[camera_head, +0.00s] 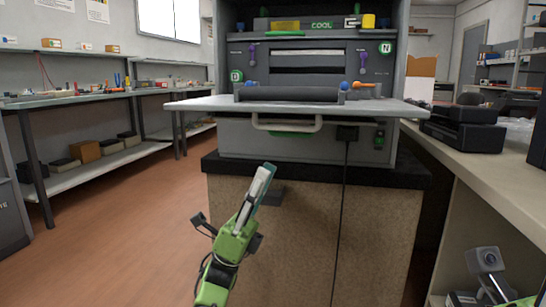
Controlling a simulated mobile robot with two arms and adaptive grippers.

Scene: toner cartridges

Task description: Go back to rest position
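My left gripper (263,178) rises from the bottom of the head view, in front of the brown pedestal and below the printer's flap. It is seen edge-on, so I cannot tell whether its fingers are open or shut, and I see no object in it. My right arm's grey wrist part (486,261) shows at the bottom right corner; its fingers are mostly cut off. The grey printer (300,58) stands on the pedestal with its front flap (205,104) folded down. A dark roller-shaped cartridge (290,94) lies at the back of the flap.
A light counter (470,165) with a black device (462,128) runs along the right. A workbench (65,97) with small parts stands at the left, with boxes on its lower shelf. The brown floor (120,230) at the left is clear. A black cable (343,200) hangs down the pedestal.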

